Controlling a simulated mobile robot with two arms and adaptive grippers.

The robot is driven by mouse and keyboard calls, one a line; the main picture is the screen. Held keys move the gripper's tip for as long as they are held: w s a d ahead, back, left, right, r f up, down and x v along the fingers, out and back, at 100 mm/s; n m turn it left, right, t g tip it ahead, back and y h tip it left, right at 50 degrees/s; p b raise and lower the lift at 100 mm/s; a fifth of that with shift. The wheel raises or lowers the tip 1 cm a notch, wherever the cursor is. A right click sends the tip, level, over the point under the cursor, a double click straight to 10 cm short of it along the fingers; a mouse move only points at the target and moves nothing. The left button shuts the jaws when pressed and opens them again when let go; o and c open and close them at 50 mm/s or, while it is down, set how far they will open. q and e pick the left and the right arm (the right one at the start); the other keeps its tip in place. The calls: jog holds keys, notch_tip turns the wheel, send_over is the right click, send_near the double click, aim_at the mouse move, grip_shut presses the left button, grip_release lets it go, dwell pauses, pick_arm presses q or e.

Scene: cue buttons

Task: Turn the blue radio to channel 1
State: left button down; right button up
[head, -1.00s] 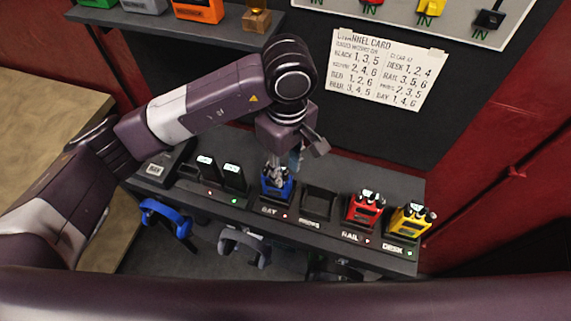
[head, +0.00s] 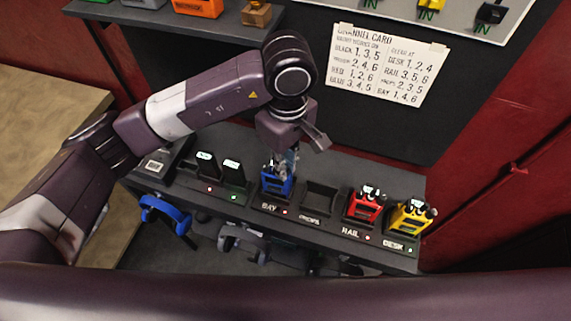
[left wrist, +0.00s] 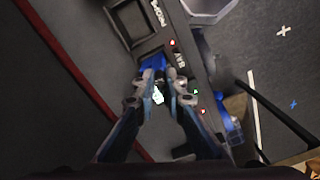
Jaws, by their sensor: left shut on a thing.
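The blue radio (head: 277,184) stands in the dock labelled BAY on the dark shelf in the head view. My left gripper (head: 283,165) comes down on it from above and is shut on the top of the radio. In the left wrist view both fingers (left wrist: 166,82) close on the radio's top, and a bit of its blue body (left wrist: 155,63) shows beyond them. The fingers hide the knobs, so the channel setting cannot be read. My right gripper is not in view.
To the right are an empty dock labelled PROPS (head: 319,200), a red radio (head: 365,203) at RAIL and a yellow radio (head: 412,216) at DESK. Two dark radios (head: 219,168) stand left. A channel card (head: 386,65) hangs behind. Headsets (head: 165,213) hang below.

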pick_arm(q)
jog(key=n+b, duration=0.1)
jog(key=b, duration=0.1)
jog(key=n+b, duration=0.2)
jog(key=b, duration=0.1)
jog(key=n+b, duration=0.2)
jog(key=b, duration=0.1)
jog(key=shift+f, duration=0.25)
jog(key=shift+r+n+b, duration=0.2)
jog(key=shift+n+b, duration=1.1)
jog(key=shift+b, duration=0.1)
jog(key=shift+r, duration=0.1)
jog(key=c, duration=2)
grip_release()
jog(key=shift+o, duration=0.2)
notch_tip(320, 180, up, 12)
jog(key=shift+w, duration=0.1)
